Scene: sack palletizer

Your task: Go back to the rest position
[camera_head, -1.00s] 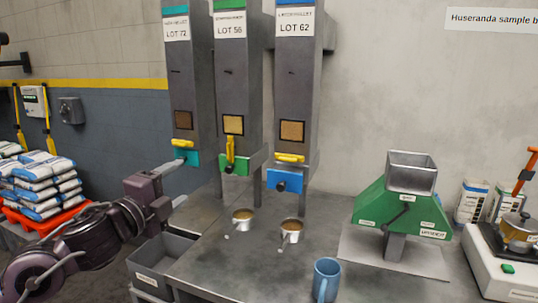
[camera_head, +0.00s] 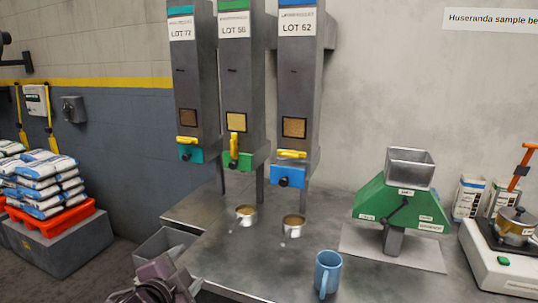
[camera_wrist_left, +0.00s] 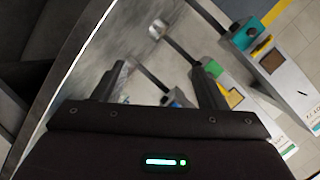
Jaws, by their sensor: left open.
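My left arm shows at the bottom left of the head view, drawn back low beside the table. In the left wrist view my left gripper (camera_wrist_left: 155,88) is open, with its two dark fingers apart and nothing between them. The fingers point toward the table and the dispensers, clear of both. My right gripper is in neither view.
Three dispensers stand at the back: teal (camera_head: 190,150), green (camera_head: 237,160) and blue (camera_head: 288,175). Two filled cups (camera_head: 246,216) (camera_head: 293,226), a blue mug (camera_head: 327,274) and a green mill (camera_head: 400,205) stand on the table. A grey bin (camera_head: 165,243) is at its left edge.

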